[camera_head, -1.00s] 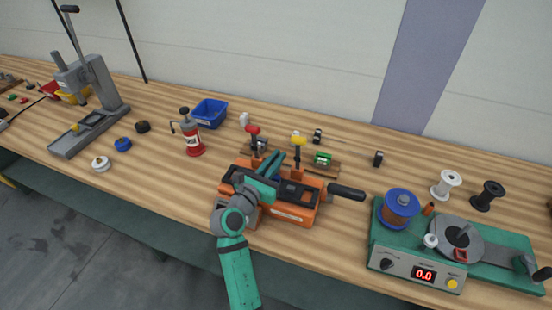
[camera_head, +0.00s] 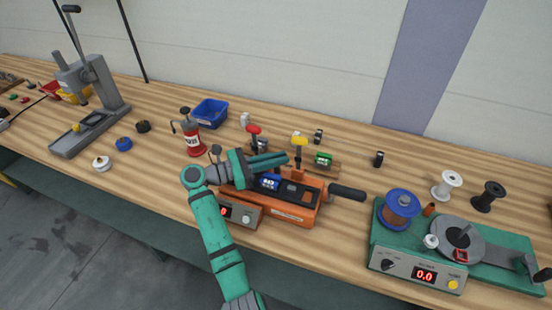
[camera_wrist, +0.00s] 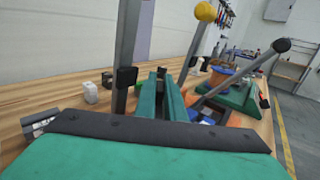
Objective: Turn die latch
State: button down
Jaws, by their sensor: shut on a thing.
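A red-knobbed lever (camera_head: 254,130) stands behind the fingers. A yellow-knobbed lever (camera_head: 299,141) stands just beyond the tips and also shows in the wrist view (camera_wrist: 204,12).
A red bottle (camera_head: 192,142) and a blue bin (camera_head: 210,112) stand behind and left of my wrist. A green winding unit (camera_head: 455,240) with a copper spool (camera_head: 398,208) is at the right. A grey press (camera_head: 95,95) is far left.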

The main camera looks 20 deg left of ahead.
dwell(0.4)
jog(key=shift+w, duration=0.1)
jog(key=c, duration=1.8)
grip_release()
jog(key=shift+w, duration=0.1)
jog(key=shift+c, duration=0.2)
jog(key=shift+a, duration=0.25)
jog(key=shift+d, duration=0.4)
jog(key=shift+s+a, duration=0.2)
